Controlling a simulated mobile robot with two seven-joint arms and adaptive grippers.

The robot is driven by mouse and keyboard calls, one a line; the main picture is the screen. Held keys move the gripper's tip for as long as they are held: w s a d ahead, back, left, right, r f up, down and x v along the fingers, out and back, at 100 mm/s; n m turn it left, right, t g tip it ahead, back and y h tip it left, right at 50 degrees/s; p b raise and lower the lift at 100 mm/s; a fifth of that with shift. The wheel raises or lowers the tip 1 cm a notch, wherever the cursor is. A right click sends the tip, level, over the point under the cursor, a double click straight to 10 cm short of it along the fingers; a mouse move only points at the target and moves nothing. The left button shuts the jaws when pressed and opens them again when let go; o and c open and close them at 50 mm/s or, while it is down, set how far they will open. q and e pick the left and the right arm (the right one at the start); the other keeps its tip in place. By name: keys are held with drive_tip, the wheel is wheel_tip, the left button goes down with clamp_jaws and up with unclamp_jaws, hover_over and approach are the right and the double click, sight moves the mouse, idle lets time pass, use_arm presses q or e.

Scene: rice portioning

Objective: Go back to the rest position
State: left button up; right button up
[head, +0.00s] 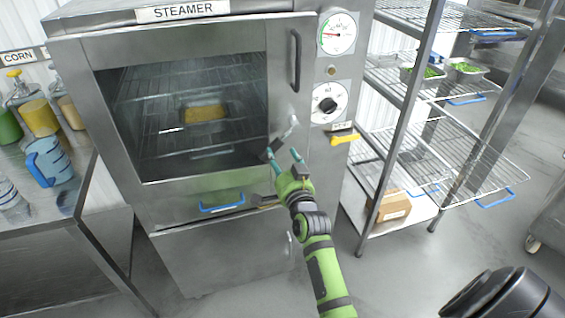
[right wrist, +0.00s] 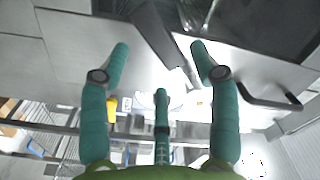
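My right gripper (head: 283,153) is in front of the steamer's lower right door area. Its teal fingers are spread, with nothing visibly held between them; the fingers (right wrist: 160,75) also stand apart in the right wrist view. The steamer (head: 215,225) is a steel cabinet with a closed, windowed door. A pan with yellow contents (head: 204,112) shows on a rack behind the glass. A door latch (head: 290,128) is just beyond my fingertips; I cannot tell whether they touch it. My left gripper is not in view.
A steel table at left holds a blue measuring cup (head: 48,160) and several containers. A wire shelf unit (head: 470,150) stands at right, with a cardboard box (head: 392,206) low down. The floor (head: 400,275) in front of the shelf is clear.

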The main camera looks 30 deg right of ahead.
drive_tip(key=shift+s+a, duration=0.1)
drive_tip(key=shift+s, duration=0.4)
drive_tip(key=s+a+f+n+g+y, duration=0.1)
drive_tip(key=s+a+f+n+g, duration=0.2)
drive_tip(key=f, duration=0.8)
drive_tip(key=s+a+f+n+g+y, duration=0.2)
drive_tip(key=s+a+f, duration=0.25)
drive_tip(key=f, duration=0.75)
drive_tip(key=s+a+f+n+g+y, duration=0.1)
drive_tip(key=s+a+f+n+g, duration=0.3)
drive_tip(key=f, duration=0.7)
drive_tip(key=s+f+n+g, duration=0.2)
drive_tip(key=s+f+g, duration=0.1)
drive_tip(key=s+f, duration=1.1)
drive_tip(key=s+d+f+n+g, duration=0.1)
drive_tip(key=s+f+g, duration=0.1)
drive_tip(key=s, duration=1)
drive_tip(key=s+d+f+n+g, duration=0.1)
drive_tip(key=s+f+n+g, duration=0.1)
drive_tip(key=s, duration=1)
drive_tip(key=shift+f+g+b, duration=0.3)
drive_tip(key=shift+f+b, duration=0.05)
drive_tip(key=shift+f, duration=0.3)
